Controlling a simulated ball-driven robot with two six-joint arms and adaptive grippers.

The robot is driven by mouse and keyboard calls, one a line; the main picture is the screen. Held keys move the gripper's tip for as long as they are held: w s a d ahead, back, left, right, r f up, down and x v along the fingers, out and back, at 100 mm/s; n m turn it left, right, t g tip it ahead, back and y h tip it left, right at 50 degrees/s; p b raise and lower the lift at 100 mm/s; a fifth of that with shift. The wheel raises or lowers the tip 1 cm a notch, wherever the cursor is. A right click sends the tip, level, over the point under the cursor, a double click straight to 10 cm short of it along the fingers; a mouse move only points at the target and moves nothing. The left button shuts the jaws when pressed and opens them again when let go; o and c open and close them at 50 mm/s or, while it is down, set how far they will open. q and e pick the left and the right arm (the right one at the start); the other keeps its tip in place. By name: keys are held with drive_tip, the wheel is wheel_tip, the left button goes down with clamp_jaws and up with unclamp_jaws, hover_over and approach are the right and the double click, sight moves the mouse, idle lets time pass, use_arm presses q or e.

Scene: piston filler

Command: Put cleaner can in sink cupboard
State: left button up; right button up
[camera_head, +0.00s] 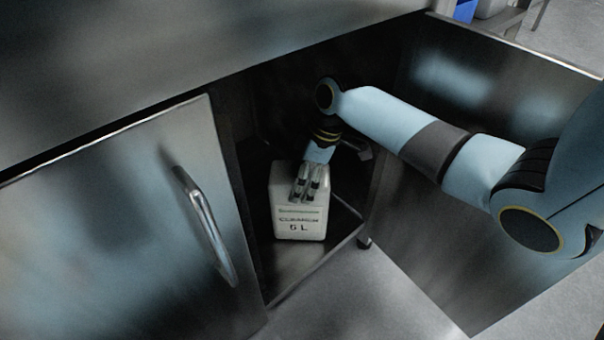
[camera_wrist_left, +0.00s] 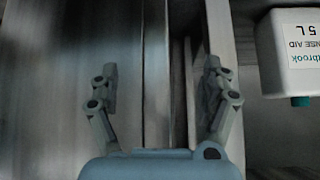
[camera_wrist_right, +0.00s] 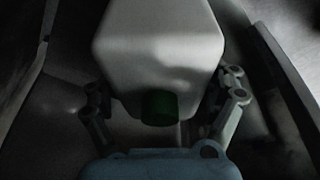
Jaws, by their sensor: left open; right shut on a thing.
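The cleaner can (camera_head: 298,222) is a white canister marked 5 L, standing inside the open sink cupboard (camera_head: 290,284) near its front. My right gripper (camera_head: 305,184) reaches in from the right and is shut on the top part of the can. In the right wrist view the can (camera_wrist_right: 160,45) fills the space between the fingers, with its dark green cap (camera_wrist_right: 159,108) towards me. My left gripper (camera_wrist_left: 160,90) is open and empty in the left wrist view. It is outside the head view.
The left cupboard door (camera_head: 120,220) with a bar handle (camera_head: 207,227) is beside the opening. The right door (camera_head: 470,180) stands open. A white rinse aid canister (camera_wrist_left: 288,52) with a teal cap shows at the right of the left wrist view.

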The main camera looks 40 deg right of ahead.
drive_tip(key=shift+w, duration=0.1)
idle(0.3)
drive_tip(key=o, duration=1.5)
drive_tip(key=shift+f, duration=0.1)
drive_tip(key=shift+c, duration=0.2)
